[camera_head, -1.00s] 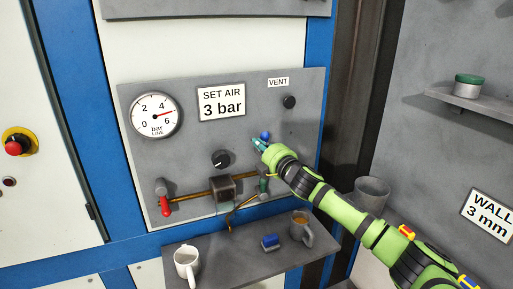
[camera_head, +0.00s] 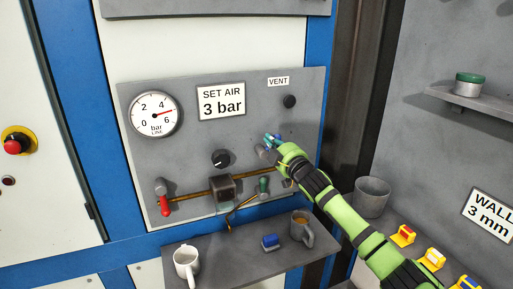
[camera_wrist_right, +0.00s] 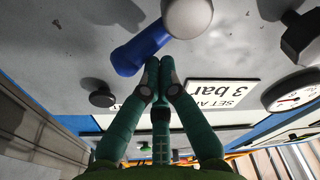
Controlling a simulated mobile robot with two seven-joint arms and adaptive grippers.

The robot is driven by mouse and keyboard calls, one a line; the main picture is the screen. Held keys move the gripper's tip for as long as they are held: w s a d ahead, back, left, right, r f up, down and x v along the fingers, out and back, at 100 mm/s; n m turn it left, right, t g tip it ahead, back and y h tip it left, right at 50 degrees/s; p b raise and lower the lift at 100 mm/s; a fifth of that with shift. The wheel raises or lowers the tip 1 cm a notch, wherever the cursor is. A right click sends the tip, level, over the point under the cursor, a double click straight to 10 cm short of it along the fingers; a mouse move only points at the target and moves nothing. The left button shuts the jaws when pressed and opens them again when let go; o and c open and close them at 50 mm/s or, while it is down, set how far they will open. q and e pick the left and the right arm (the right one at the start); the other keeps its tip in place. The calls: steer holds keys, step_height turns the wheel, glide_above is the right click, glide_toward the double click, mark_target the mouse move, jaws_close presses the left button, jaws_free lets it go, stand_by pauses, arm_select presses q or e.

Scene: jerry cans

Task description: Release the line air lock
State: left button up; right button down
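A blue lever (camera_head: 277,138) sits on a rounded grey hub (camera_head: 263,151) on the grey panel (camera_head: 200,140). In the right wrist view the blue lever (camera_wrist_right: 140,47) runs out from the pale hub (camera_wrist_right: 188,18). My right gripper (camera_head: 269,138) is at the lever, partly covering it. In the right wrist view its green fingertips (camera_wrist_right: 159,68) are together beside the lever, touching or nearly so; I see nothing clearly between them. The line gauge (camera_head: 154,114) has its red needle between 4 and 6. My left gripper is out of view.
The panel also bears a black vent knob (camera_head: 289,101), a black dial (camera_head: 220,158), a red handle (camera_head: 164,204) and a green handle (camera_head: 263,187) by a brass pipe. Two mugs and a blue block (camera_head: 270,241) stand on the shelf (camera_head: 225,262) below.

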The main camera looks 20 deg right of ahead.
steer(key=shift+d+f+m+h+b, duration=0.1)
steer(key=shift+d+f+m+h, duration=0.25)
steer(key=shift+m, duration=1.1)
steer(key=shift+d+f+m+h+b, duration=0.2)
steer(key=shift+d+f+m, duration=0.3)
steer(key=shift+m, duration=0.9)
steer(key=shift+d+f+m+h+b, duration=0.1)
steer(key=shift+d+f+m+h, duration=0.3)
steer(key=shift+m, duration=1.05)
steer(key=shift+d+r, duration=0.1)
steer(key=shift+d, duration=0.1)
steer(key=r+p, duration=0.2)
steer(key=r, duration=0.1)
steer(key=r+p, duration=0.2)
steer(key=shift+w+a, duration=0.2)
steer(key=shift+w, duration=0.2)
steer(key=s+f+b, duration=0.2)
steer(key=s+b, duration=0.2)
steer(key=s, duration=0.6)
steer(key=shift+f, duration=0.2)
